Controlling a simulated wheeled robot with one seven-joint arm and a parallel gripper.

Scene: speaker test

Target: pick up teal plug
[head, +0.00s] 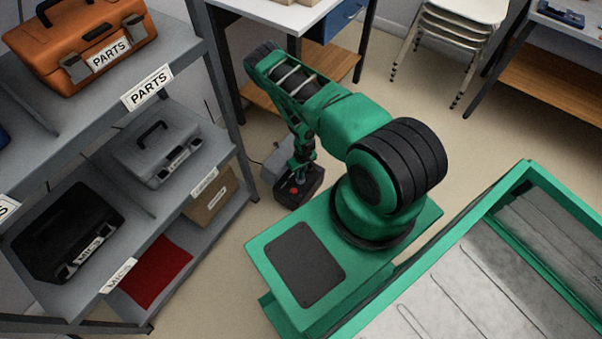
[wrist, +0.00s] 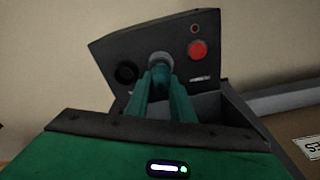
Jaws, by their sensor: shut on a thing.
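The teal plug (wrist: 160,60) shows in the wrist view as a small rounded greyish-teal end between my fingertips, against the face of a dark box (wrist: 110,50). My gripper (wrist: 160,78) is shut on it. Whether the plug is seated in the box or clear of it, I cannot tell. In the head view my gripper (head: 301,166) points down at the dark box (head: 308,190), and the plug is too small to make out there.
The box face has a red button (wrist: 198,51) and a black knob (wrist: 126,73). A grey case (head: 273,168) stands close behind. Shelves on the left hold an orange toolbox (head: 85,35), a grey case (head: 155,140) and a black case (head: 65,230). Stacked chairs (head: 462,30) stand at the back.

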